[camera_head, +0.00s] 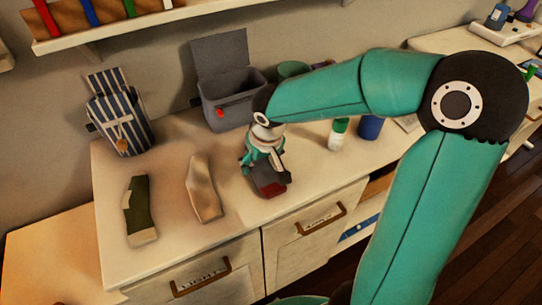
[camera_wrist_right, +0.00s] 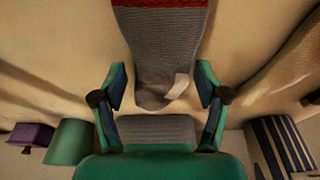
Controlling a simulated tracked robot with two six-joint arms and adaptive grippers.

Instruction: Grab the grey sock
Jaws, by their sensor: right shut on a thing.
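The grey sock (camera_head: 270,180) with a dark red band lies near the front of the white cabinet top. In the right wrist view, the grey sock (camera_wrist_right: 160,45) runs from the top edge down between the fingers, its red band at the top. My right gripper (camera_head: 264,156) reaches down over the far end of the sock. In the wrist view the right gripper (camera_wrist_right: 160,88) has a finger on each side of the sock and is shut on it. The exact contact is hard to see. My left gripper is not in view.
A beige sock (camera_head: 203,188) and an olive sock (camera_head: 137,205) lie to the left. A striped bag (camera_head: 122,122) and an open grey bin (camera_head: 226,88) stand behind. A white bottle (camera_head: 338,136) and a blue one (camera_head: 369,127) stand right. A shelf (camera_head: 130,32) hangs above.

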